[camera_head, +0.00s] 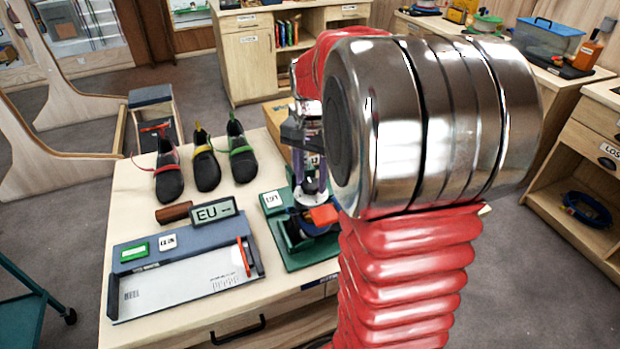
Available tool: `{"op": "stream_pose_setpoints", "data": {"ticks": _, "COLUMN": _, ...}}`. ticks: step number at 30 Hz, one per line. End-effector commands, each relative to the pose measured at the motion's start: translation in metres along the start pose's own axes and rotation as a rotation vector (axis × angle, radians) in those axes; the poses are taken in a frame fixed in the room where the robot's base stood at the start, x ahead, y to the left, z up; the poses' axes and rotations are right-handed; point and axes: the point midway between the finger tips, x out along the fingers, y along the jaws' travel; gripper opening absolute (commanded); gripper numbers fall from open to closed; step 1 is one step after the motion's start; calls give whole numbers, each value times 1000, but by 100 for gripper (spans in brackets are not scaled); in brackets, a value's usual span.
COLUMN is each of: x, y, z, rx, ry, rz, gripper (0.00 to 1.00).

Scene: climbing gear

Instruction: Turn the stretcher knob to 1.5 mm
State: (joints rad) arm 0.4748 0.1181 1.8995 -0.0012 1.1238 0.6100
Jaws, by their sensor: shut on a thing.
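The shoe stretcher stands on a green base (298,262) at the right side of the table, partly behind my arm. It has an orange-red part (323,215) and dark parts below its top. The white stretcher knob (312,187) shows in a small gap above them. My gripper (311,178) points down at the knob and is shut on it, its fingers around the sides. My large metal arm joint hides the right side of the stretcher. The scale and its mm marks are too small to read.
Several dark climbing shoes (206,171) stand at the table's back left. A small white-and-green label block (271,200) sits close beside the green base.

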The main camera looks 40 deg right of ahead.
Motion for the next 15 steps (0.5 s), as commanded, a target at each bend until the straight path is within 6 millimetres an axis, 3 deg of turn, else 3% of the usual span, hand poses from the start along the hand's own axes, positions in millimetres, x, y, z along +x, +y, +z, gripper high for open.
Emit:
{"op": "stream_pose_setpoints", "data": {"ticks": 9, "x": 1, "y": -2, "z": 2, "rx": 0, "ry": -6, "rz": -3, "gripper": 15}}
{"op": "stream_pose_setpoints", "data": {"ticks": 10, "x": 1, "y": -2, "z": 2, "rx": 0, "ry": -6, "rz": -3, "gripper": 39}}
{"op": "stream_pose_setpoints", "data": {"ticks": 15, "x": 1, "y": -1, "z": 2, "rx": 0, "ry": -4, "rz": -2, "gripper": 51}}
